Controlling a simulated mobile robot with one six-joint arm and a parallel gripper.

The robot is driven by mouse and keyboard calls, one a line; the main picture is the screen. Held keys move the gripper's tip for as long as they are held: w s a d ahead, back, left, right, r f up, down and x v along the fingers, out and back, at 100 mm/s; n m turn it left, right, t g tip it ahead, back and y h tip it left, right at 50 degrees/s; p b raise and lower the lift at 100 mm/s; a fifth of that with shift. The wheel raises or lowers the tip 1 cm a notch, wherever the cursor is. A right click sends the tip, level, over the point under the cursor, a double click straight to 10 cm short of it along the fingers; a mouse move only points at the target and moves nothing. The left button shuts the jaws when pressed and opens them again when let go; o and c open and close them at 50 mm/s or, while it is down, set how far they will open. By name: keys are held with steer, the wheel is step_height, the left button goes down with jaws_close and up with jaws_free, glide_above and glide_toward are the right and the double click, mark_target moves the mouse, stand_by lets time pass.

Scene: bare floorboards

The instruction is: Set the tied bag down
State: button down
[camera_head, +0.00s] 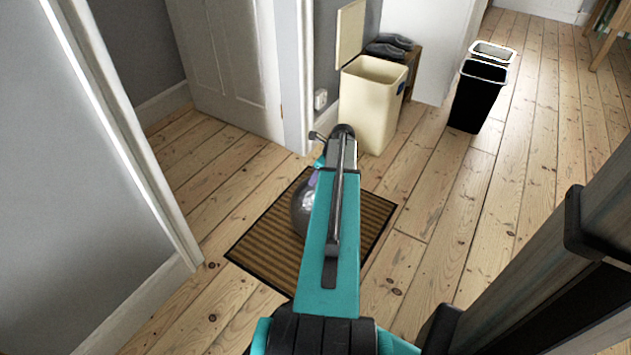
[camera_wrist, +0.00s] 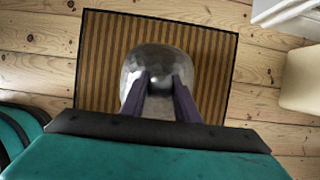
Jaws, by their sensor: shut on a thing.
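The tied bag (camera_head: 302,211) is a shiny grey, rounded bundle over the brown striped mat (camera_head: 262,255). My gripper (camera_head: 313,180) is above it, mostly hidden behind my teal arm. In the wrist view, the purple fingers of my gripper (camera_wrist: 161,84) are shut on the top of the bag (camera_wrist: 159,60), with its rounded body showing beyond them. The mat (camera_wrist: 104,62) lies beneath, with striped surface on both sides of the bag. I cannot tell whether the bag touches the mat.
A cream bin (camera_head: 369,108) with its lid up stands beyond the mat. A black bin (camera_head: 477,103) stands farther right, with a white-rimmed one (camera_head: 493,51) behind it. A grey wall and door frame (camera_head: 150,165) are at left. Bare floorboards (camera_head: 425,210) lie right of the mat.

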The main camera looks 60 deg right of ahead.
steer(key=shift+f, duration=0.2)
stand_by(0.3)
steer(key=c, duration=1.4)
jaws_free()
steer(key=shift+o, duration=0.2)
steer(key=shift+r, duration=0.1)
steer(key=p+v, duration=0.4)
steer(key=v, duration=0.8)
